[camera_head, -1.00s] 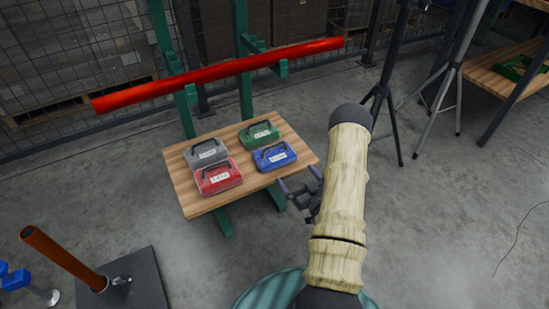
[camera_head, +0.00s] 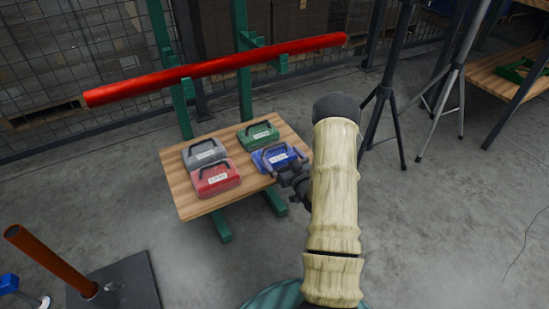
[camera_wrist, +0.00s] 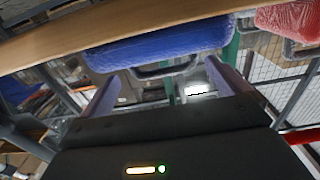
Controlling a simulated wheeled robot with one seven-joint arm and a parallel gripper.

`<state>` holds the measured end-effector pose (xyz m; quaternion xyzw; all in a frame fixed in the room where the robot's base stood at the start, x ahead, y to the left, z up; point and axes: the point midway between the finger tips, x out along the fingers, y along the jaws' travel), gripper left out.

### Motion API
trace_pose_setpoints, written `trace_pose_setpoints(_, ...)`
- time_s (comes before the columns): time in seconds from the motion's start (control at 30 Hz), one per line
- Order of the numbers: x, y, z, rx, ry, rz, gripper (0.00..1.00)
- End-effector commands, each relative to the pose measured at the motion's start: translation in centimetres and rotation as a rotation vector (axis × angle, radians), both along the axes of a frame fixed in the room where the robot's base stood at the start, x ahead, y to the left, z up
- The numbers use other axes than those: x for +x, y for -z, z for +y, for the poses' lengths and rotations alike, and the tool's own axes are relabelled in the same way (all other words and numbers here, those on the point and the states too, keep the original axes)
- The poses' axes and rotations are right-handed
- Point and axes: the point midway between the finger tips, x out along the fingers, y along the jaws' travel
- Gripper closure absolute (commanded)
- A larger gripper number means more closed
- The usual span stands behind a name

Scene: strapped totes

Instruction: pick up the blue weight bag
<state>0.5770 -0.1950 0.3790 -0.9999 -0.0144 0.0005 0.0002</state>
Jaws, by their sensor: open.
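The blue weight bag (camera_head: 270,157) lies on the wooden table at its right side, its far part and white label showing past my gripper. My gripper (camera_head: 281,168) is open at the bag's near right edge, partly hidden by my arm. In the wrist view the picture looks upside down; the blue bag (camera_wrist: 175,45) fills the upper middle. Its dark handle (camera_wrist: 165,71) shows between the two spread fingers of my gripper (camera_wrist: 161,75). I cannot tell whether the fingers touch the bag.
A red bag (camera_head: 216,180), a grey bag (camera_head: 204,153) and a green bag (camera_head: 258,134) share the wooden table (camera_head: 195,207). A red bar (camera_head: 220,67) on green posts runs above the table's back. Tripod legs (camera_head: 385,100) stand at right.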

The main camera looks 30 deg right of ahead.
Motion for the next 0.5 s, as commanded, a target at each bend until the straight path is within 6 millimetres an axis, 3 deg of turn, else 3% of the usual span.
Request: trace_pose_setpoints(0.5,5.1,-0.1,0.4,-0.001,-0.001,-0.003,0.00)
